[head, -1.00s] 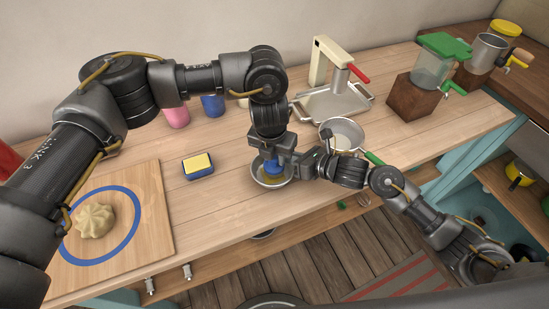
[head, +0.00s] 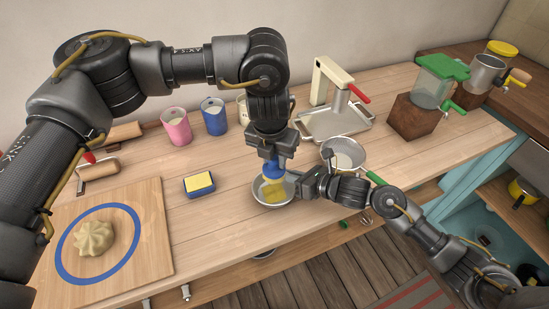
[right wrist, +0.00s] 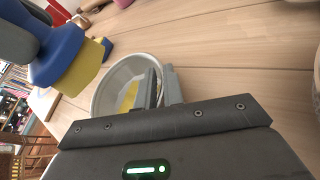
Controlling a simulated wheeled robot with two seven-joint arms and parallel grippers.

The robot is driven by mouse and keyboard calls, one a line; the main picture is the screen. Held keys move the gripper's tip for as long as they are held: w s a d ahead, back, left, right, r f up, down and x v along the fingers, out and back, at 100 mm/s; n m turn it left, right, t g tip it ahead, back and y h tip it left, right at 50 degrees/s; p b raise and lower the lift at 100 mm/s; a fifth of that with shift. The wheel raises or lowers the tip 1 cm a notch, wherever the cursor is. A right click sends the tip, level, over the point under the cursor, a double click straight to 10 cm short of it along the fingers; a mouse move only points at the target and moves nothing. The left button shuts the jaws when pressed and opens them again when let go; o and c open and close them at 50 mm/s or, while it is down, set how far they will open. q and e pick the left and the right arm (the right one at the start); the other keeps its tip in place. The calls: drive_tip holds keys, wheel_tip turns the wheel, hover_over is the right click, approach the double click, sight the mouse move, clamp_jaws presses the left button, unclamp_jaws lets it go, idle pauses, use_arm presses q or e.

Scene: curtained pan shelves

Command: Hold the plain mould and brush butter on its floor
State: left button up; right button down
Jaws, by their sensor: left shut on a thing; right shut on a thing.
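The plain mould (head: 259,195) is a small grey metal bowl on the wooden counter, with a yellow butter patch (head: 275,197) on its floor. The mould also shows in the right wrist view (right wrist: 104,94), with the yellow patch inside. My left gripper (head: 277,152) points down, shut on a brush (head: 273,172) with a blue handle and yellow bristles. The brush is over the mould; in the right wrist view (right wrist: 80,72) its bristles appear above the rim. My right gripper (head: 300,187) is shut on the mould's right rim; its fingers (right wrist: 163,88) straddle the wall.
Pink (head: 176,127) and blue (head: 214,118) cups and a press (head: 335,112) stand behind.

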drive_tip(key=c, duration=1.4)
unclamp_jaws()
drive_tip(key=shift+c, duration=0.2)
drive_tip(key=v, duration=1.2)
